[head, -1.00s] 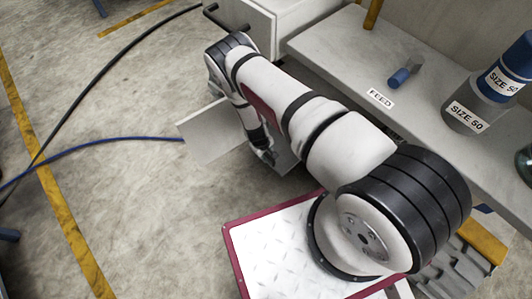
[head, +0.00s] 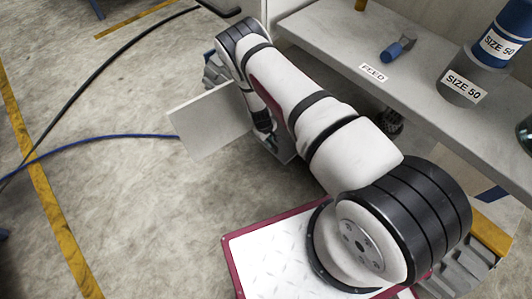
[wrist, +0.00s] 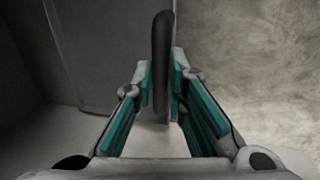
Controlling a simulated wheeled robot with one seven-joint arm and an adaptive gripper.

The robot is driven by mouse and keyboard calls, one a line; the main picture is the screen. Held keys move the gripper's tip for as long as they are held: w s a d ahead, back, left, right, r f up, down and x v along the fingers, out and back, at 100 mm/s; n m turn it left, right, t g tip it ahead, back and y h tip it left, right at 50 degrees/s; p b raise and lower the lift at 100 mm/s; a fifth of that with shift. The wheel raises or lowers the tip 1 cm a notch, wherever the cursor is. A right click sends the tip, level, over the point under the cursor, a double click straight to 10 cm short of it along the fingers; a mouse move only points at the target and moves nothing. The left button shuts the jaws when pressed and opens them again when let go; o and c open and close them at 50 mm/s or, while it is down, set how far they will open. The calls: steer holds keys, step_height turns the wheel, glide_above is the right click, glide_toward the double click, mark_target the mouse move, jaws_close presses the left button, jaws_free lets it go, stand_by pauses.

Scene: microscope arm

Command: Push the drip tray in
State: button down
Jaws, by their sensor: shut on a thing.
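My gripper (head: 266,138) is low beside the bench, at the end of my arm, and partly hidden by its links in the head view. In the wrist view my gripper (wrist: 160,98) has its teal-padded fingers on both sides of an upright dark bar (wrist: 161,60) and is shut on it. A flat pale grey panel (head: 207,122) stands out over the floor behind my gripper, in the head view. A grey panel face (wrist: 95,50) shows left of the bar in the wrist view. I cannot tell for certain which part is the drip tray.
The bench (head: 330,35) is on the right, with a FEED label (head: 373,72) and a blue-ended piece (head: 398,50). SIZE 50 containers (head: 466,80) stand near its edge. A blue hose (head: 95,147) and a black cable (head: 100,70) cross the open floor at left.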

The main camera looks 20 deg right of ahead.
steer(key=w+d, duration=0.1)
steer(key=d+b, duration=0.1)
steer(key=d, duration=0.1)
steer(key=w+d+b, duration=0.1)
steer(key=d, duration=0.1)
steer(key=shift+w+d, duration=0.2)
steer(key=shift+w, duration=0.1)
steer(key=shift+w+d, duration=0.15)
steer(key=shift+d, duration=0.3)
steer(key=c, duration=1.6)
jaws_free()
step_height(320, 180, up, 12)
steer(key=s+a, duration=0.1)
steer(key=a, duration=0.1)
steer(key=shift+f, duration=0.1)
